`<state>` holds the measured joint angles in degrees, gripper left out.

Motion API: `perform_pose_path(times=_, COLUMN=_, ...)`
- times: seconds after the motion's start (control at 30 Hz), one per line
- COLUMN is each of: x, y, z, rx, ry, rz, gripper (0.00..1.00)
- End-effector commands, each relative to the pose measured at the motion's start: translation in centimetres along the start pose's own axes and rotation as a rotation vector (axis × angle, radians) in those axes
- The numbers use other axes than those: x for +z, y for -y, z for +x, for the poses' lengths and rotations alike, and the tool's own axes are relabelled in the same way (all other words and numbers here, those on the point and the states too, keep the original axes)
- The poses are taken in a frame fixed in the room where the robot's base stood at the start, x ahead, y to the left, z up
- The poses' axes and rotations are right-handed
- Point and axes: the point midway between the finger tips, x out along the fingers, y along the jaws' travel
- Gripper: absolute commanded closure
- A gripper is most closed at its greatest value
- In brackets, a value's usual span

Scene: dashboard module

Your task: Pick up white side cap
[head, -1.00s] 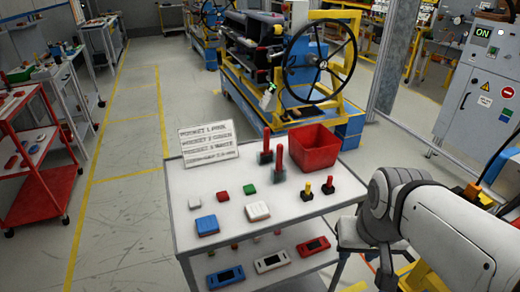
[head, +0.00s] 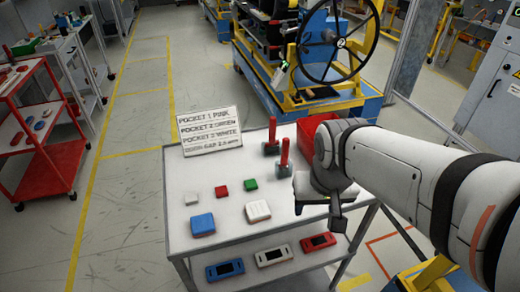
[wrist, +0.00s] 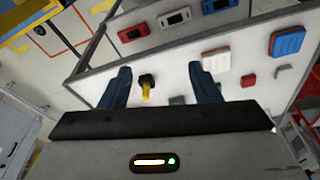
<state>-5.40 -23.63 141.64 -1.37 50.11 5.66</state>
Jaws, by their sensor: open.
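Two white pieces lie on the top of the white table: a small white block (head: 192,199) at the left and a larger ribbed white block (head: 258,211) nearer the middle. I cannot tell which is the side cap. The wrist view also shows the larger white block (wrist: 216,59), beyond the right finger, and the small one (wrist: 283,71) farther right. My gripper (head: 318,208) is open and empty above the table's right side, to the right of both. In the wrist view its fingers (wrist: 160,70) are spread, with a yellow and black knob (wrist: 147,88) visible between them.
A red block (head: 221,191), a green block (head: 250,185) and a blue block (head: 203,224) lie near the white pieces. Two red-handled posts (head: 271,138) and a red bin (head: 308,130) stand behind. Several modules (head: 272,256) lie on the lower shelf.

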Motion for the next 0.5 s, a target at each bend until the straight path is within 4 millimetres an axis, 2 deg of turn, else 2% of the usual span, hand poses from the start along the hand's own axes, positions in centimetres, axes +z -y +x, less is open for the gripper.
perform_pose_path(times=0.07, x=-1.7, y=1.8, z=0.0, rx=-0.008, ry=0.035, rz=-0.05, gripper=0.37)
perform_pose_path(times=0.27, x=-5.9, y=5.9, z=2.2, rx=-0.024, ry=0.115, rz=-0.147, gripper=0.2)
perform_pose_path(times=0.5, x=-8.4, y=10.4, z=5.9, rx=-0.028, ry=0.186, rz=-0.236, gripper=0.2)
